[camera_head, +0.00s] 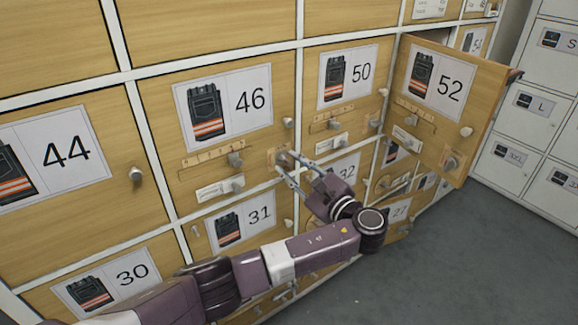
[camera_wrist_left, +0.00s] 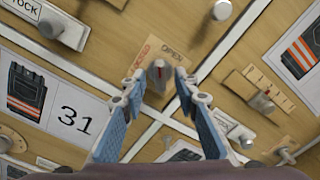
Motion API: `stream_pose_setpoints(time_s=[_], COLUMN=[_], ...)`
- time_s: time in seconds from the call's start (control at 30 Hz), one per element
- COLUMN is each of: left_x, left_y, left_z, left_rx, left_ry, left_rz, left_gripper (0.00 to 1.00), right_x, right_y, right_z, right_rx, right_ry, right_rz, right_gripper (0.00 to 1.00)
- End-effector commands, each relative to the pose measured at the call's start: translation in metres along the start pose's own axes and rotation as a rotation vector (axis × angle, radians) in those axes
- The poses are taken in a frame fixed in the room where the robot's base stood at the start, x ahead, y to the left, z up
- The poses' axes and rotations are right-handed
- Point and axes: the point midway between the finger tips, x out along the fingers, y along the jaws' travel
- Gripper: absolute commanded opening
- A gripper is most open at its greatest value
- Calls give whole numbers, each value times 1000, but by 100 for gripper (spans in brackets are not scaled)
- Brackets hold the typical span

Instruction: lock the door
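The door numbered 46 (camera_head: 260,135) looks flush with the locker front. Its lock knob (camera_head: 284,160) sits on a small wooden plate at the door's lower right corner. In the left wrist view the knob (camera_wrist_left: 158,73) has a red mark, and the plate (camera_wrist_left: 152,48) carries the words OPEN and what looks like CLOSED. My left gripper (camera_head: 283,170) is at this knob. In the wrist view its blue-padded fingers (camera_wrist_left: 160,84) stand on either side of the knob, with gaps showing. I cannot tell which word the mark points to. My right gripper is not seen.
The door numbered 52 (camera_head: 480,92) stands swung open at the right. Other numbered doors, such as 44 (camera_head: 110,150) and 31 (camera_head: 262,214), surround door 46. White lockers (camera_head: 528,105) stand at the far right. The grey floor (camera_head: 480,250) is clear at lower right.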

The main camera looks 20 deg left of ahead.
Motion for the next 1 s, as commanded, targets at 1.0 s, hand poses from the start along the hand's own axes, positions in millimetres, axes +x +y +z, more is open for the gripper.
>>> stream_pose_setpoints(time_s=[1.0], left_x=[10], left_y=[0], left_z=[0], left_rx=[-18], left_ry=[1], left_rz=[1], left_gripper=[0], right_x=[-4], right_y=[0], right_z=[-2], right_rx=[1], right_ry=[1], right_rz=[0], right_gripper=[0])
